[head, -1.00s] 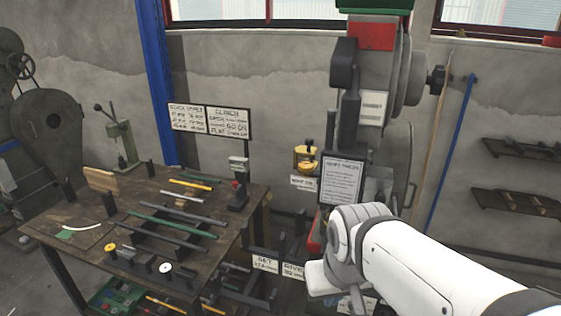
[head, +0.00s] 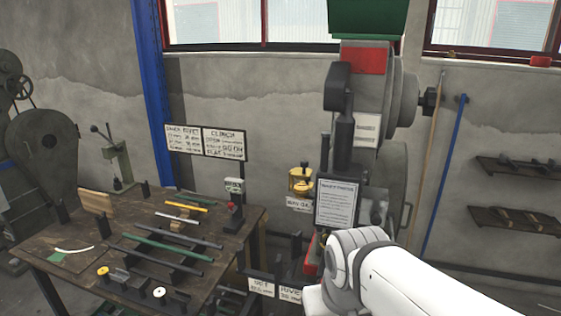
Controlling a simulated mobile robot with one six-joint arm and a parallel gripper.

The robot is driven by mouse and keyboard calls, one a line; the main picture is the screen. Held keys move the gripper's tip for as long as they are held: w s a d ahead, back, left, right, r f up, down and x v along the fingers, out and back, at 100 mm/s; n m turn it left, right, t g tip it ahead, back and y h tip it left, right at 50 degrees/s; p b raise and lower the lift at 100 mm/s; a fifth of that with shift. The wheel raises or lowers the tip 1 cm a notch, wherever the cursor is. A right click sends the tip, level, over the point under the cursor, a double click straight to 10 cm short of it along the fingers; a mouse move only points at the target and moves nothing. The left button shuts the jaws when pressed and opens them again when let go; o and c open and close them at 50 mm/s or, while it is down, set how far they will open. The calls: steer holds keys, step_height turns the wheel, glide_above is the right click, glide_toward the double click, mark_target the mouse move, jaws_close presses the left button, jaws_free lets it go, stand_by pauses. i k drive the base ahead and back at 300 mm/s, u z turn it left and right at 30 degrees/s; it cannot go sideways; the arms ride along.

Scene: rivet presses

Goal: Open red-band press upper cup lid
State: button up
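The red-band press (head: 348,130) stands against the back wall, right of centre, with a red band (head: 363,59) near its top. A small yellow cup (head: 300,186) with a dark top is beside the press's left side, above a white label (head: 299,204). The cup's top looks closed, but it is too small to be sure. I cannot tell whether this is the upper cup, and I can pick out no second one. My white arm reaches in from the lower right, its visible end below and right of the cup, apart from it. My gripper's fingers do not show.
A green hopper (head: 367,17) tops the press. A notice board (head: 337,203) stands in front of it, close to my arm. A workbench (head: 60,265) with rods and stands is at left. A blue pole (head: 444,178) and wall shelves (head: 515,220) are at right.

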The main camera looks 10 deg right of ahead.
mark_target(304, 172)
steer(key=z, duration=1)
steer(key=k, duration=0.85)
steer(key=u, duration=0.65)
steer(key=i, duration=1)
steer(key=u, duration=0.05)
